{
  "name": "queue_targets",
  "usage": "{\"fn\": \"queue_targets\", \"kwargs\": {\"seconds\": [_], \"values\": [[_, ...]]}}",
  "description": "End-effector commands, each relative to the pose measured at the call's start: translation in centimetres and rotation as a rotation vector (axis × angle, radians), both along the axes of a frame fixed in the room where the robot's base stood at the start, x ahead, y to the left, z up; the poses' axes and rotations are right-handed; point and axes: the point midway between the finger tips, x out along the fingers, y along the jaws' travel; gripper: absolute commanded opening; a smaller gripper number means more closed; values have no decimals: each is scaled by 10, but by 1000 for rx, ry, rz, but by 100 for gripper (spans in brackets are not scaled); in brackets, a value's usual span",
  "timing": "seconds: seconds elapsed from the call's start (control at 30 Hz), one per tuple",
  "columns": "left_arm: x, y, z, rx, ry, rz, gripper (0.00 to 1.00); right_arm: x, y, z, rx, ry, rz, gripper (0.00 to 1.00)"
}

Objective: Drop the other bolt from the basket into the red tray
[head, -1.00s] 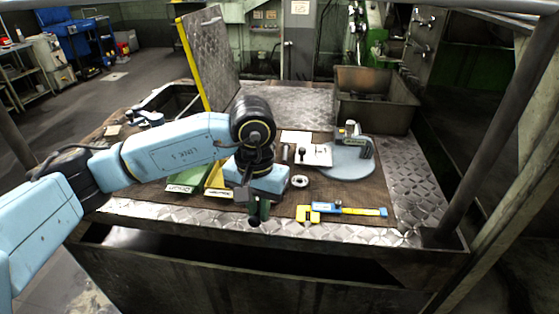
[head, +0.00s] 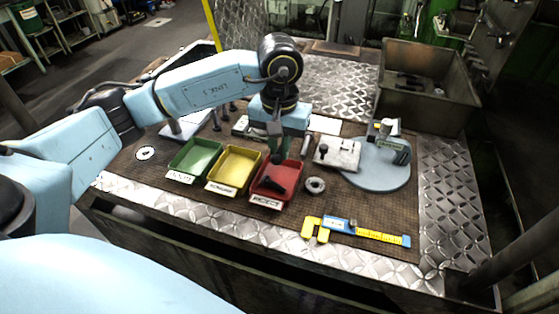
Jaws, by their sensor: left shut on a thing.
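The red tray (head: 292,190), labelled REJECT, stands on the brown mat. A dark bolt (head: 272,188) lies tilted in it. My left gripper (head: 278,158) points down just above the back of the red tray. It is shut on a dark bolt, mostly hidden by the fingers. The basket (head: 455,105), a grey metal bin at the back right, has a few dark pieces in it, too small to tell apart. My right gripper is not in view.
A yellow tray (head: 222,175) and a green tray (head: 184,161) stand left of the red one. A steel ring (head: 315,185), a yellow and blue caliper (head: 362,233) and a round grey-blue base with a gauge (head: 376,178) lie to the right.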

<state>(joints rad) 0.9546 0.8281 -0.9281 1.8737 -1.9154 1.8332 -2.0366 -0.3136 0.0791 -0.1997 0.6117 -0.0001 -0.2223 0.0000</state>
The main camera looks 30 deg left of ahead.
Motion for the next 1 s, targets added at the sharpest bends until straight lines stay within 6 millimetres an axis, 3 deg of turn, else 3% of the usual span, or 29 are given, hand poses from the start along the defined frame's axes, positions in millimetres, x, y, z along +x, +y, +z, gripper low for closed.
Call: {"fn": "queue_targets", "kwargs": {"seconds": [0.2, 0.4, 1.0], "values": [[0, 0, -18, 0, 1, -1, 0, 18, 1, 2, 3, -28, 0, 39], [0, 0, -43, -2, 0, -1, 0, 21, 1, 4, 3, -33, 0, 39], [0, 0, -53, -1, -2, -2, 0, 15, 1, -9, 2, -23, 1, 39]]}}
